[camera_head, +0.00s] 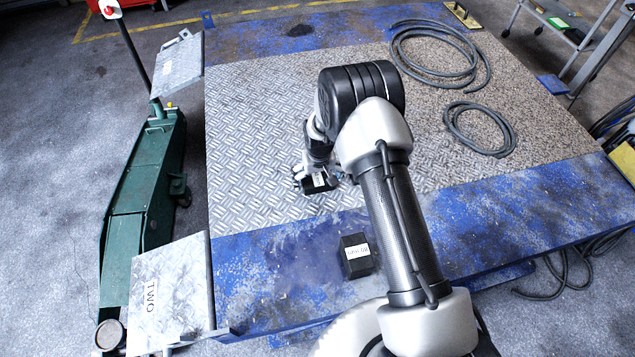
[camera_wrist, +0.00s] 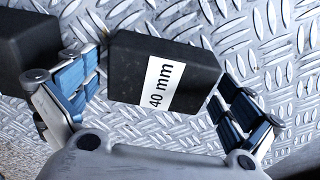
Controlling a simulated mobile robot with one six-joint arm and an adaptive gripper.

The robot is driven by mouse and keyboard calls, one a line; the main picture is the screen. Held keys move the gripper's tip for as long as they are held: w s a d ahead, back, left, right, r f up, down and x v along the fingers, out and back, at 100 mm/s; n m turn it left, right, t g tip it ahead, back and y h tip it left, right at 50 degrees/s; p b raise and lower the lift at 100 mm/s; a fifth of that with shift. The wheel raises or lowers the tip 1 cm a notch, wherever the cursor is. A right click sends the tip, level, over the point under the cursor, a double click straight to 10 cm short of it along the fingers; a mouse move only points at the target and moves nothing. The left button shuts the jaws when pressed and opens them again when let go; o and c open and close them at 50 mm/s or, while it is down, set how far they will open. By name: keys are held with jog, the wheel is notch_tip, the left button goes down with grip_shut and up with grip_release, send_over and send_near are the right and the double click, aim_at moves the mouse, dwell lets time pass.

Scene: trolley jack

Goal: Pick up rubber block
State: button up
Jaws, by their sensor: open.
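A black rubber block (camera_wrist: 135,65) with a white "40 mm" label lies on the diamond-plate surface in the wrist view. My gripper (camera_wrist: 158,92) is open, with one blue-padded finger on each side of this block; small gaps show beside it. In the head view my gripper (camera_head: 316,182) is low over the metal plate, and the block there is mostly hidden by it. A second dark block (camera_wrist: 38,45) is at the upper left of the wrist view, close to the left finger. A black block with a white label (camera_head: 357,256) sits on the blue border in the head view.
A green trolley jack (camera_head: 140,205) stands left of the platform. Grey ramp plates, one marked TWO (camera_head: 168,290), are at the left edge. Coiled hoses (camera_head: 480,130) lie on the right of the platform. The metal plate (camera_head: 250,110) behind and left of my gripper is clear.

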jog(key=shift+c, duration=0.4)
jog(key=c, duration=1.1)
jog(key=shift+c, duration=0.2)
jog(key=shift+r, duration=0.15)
